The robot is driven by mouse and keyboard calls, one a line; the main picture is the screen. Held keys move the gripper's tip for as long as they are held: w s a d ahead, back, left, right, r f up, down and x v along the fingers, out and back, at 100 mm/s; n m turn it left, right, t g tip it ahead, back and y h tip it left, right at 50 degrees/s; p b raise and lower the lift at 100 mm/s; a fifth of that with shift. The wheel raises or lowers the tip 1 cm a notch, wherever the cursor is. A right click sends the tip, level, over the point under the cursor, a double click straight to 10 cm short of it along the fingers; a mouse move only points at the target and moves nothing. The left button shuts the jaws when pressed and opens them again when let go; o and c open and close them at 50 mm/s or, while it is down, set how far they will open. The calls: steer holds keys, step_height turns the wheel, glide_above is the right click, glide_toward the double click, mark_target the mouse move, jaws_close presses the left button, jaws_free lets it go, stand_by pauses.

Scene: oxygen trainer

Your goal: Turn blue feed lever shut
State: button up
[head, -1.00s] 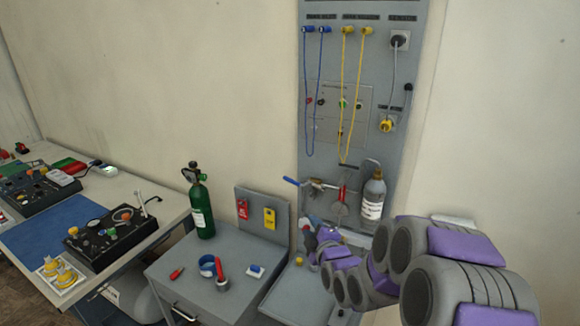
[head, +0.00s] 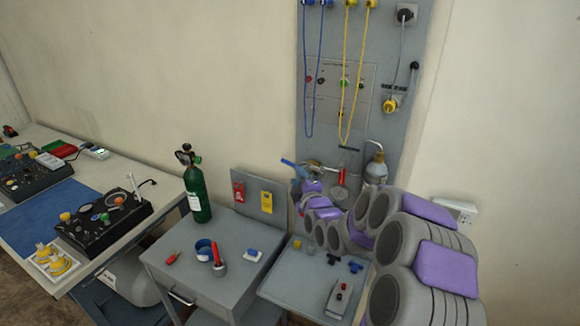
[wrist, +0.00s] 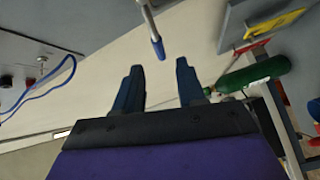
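The blue feed lever (head: 288,163) sticks out to the left from the metal pipework low on the grey wall panel. In the wrist view the lever's blue tip (wrist: 158,48) on its metal shank lies just beyond the fingertips, in line with the gap between them. My gripper (wrist: 158,68) is open, with its two dark blue fingers apart and nothing between them. In the head view my gripper (head: 298,186) is beside and just below the lever, and its fingers are small and partly hidden. My arm covers part of the pipework.
A grey bottle (head: 375,169) stands right of the pipework, close to my arm. Blue hoses (head: 307,90) and yellow hoses (head: 345,90) hang above. A green cylinder (head: 198,194) stands on the grey cabinet (head: 185,262) at left. A small grey table (head: 300,290) lies below my arm.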

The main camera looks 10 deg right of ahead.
mark_target(290, 165)
steer(key=shift+w+a+b, duration=0.2)
steer(key=shift+w, duration=1.25)
steer(key=shift+w+a+b, duration=0.15)
steer(key=shift+w+a, duration=0.05)
steer(key=shift+w, duration=1.2)
steer(key=shift+w+a+b, duration=0.2)
steer(key=shift+w, duration=1.25)
jaws_close()
steer(key=shift+f, duration=0.1)
